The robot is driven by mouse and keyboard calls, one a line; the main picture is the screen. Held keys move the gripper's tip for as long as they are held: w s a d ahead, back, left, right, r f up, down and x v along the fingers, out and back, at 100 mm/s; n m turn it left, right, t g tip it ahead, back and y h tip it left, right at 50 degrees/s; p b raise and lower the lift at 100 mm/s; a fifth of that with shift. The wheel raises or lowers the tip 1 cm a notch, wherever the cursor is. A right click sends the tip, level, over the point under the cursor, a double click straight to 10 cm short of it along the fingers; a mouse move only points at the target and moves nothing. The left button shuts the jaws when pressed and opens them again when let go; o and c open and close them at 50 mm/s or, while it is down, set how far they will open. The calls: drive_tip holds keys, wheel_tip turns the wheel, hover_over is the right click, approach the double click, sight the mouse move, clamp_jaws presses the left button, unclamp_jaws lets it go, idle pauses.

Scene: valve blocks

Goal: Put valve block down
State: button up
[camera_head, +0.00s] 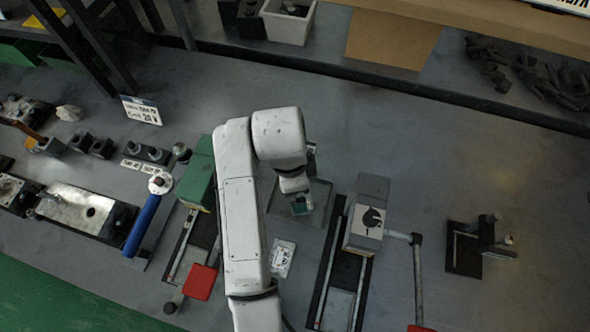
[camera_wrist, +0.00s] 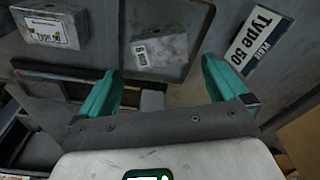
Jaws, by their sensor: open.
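In the wrist view, a grey metal block (camera_wrist: 160,50) with a small white label lies on a dark tray (camera_wrist: 197,22). I take it to be the valve block. My gripper (camera_wrist: 161,68) has its two teal fingers spread wide, with the block between and beyond the tips. Clear gaps show on both sides, so it is not held. In the head view my gripper (camera_head: 302,206) is low over the tray (camera_head: 323,192), and my arm and wrist hide the block there.
In the head view, a vise-like fixture (camera_head: 364,228) stands right of my gripper and a green-topped one (camera_head: 200,175) left. Table space (camera_head: 480,160) is clear at right.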

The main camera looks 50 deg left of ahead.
drive_tip(key=shift+s+a+r, duration=0.1)
drive_tip(key=shift+r, duration=1)
drive_tip(key=shift+s+a+r, duration=0.1)
drive_tip(key=shift+r, duration=1)
